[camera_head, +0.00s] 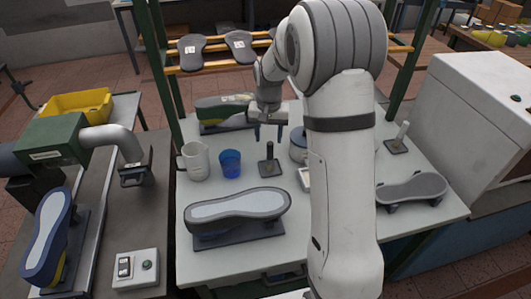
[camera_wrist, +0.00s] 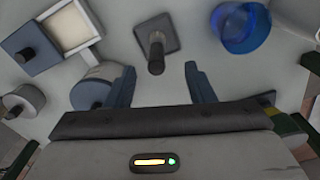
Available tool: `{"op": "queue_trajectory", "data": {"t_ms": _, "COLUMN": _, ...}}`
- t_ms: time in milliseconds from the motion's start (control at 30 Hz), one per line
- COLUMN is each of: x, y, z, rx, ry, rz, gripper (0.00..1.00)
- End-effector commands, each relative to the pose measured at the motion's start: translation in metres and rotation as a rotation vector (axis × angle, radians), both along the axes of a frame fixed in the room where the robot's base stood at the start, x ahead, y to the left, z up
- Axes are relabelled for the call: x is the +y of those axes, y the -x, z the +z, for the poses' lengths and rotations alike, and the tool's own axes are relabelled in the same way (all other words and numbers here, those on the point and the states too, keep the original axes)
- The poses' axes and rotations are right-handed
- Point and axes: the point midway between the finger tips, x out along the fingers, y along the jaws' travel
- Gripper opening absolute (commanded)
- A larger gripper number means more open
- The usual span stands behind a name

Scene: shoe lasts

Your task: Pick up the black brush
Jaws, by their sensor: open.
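What looks like the black brush (camera_head: 269,167) stands on the white table, a flat dark square base with a dark upright handle. It also shows in the wrist view (camera_wrist: 170,31), upper middle, its handle pointing toward the camera. My gripper (camera_head: 268,132) is open and empty, fingers pointing down, above and behind the brush in the head view. In the wrist view the two fingers (camera_wrist: 160,85) are spread apart, with the brush beyond their tips and not touching them. A similar piece with a pale handle (camera_head: 397,143) stands at the right, partly beside my arm.
A blue cup (camera_head: 230,163) and a white jug (camera_head: 195,161) stand left of the brush. A grey round tin (camera_head: 298,146) is close on its right. A shoe last with a pale sole (camera_head: 237,207) lies in front. My arm hides part of the table's right side.

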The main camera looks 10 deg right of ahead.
Motion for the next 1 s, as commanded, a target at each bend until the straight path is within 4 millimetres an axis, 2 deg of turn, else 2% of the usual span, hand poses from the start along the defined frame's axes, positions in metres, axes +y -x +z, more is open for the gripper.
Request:
{"op": "queue_trajectory", "data": {"t_ms": 100, "x": 0.000, "y": -0.005, "z": -0.010, "rx": 0.009, "ry": 0.000, "rz": -0.007, "gripper": 0.49}}
{"op": "queue_trajectory", "data": {"t_ms": 367, "x": -0.002, "y": -0.005, "z": -0.038, "rx": 0.010, "ry": 0.000, "rz": -0.009, "gripper": 0.49}}
{"op": "queue_trajectory", "data": {"t_ms": 633, "x": -0.007, "y": -0.004, "z": -0.076, "rx": 0.009, "ry": 0.000, "rz": -0.009, "gripper": 0.49}}
{"op": "queue_trajectory", "data": {"t_ms": 767, "x": -0.007, "y": -0.004, "z": -0.084, "rx": 0.007, "ry": 0.000, "rz": -0.009, "gripper": 0.49}}
{"op": "queue_trajectory", "data": {"t_ms": 967, "x": -0.007, "y": -0.004, "z": -0.084, "rx": 0.006, "ry": 0.000, "rz": -0.009, "gripper": 0.49}}
{"op": "queue_trajectory", "data": {"t_ms": 1000, "x": -0.007, "y": -0.004, "z": -0.084, "rx": 0.006, "ry": 0.000, "rz": -0.009, "gripper": 0.45}}
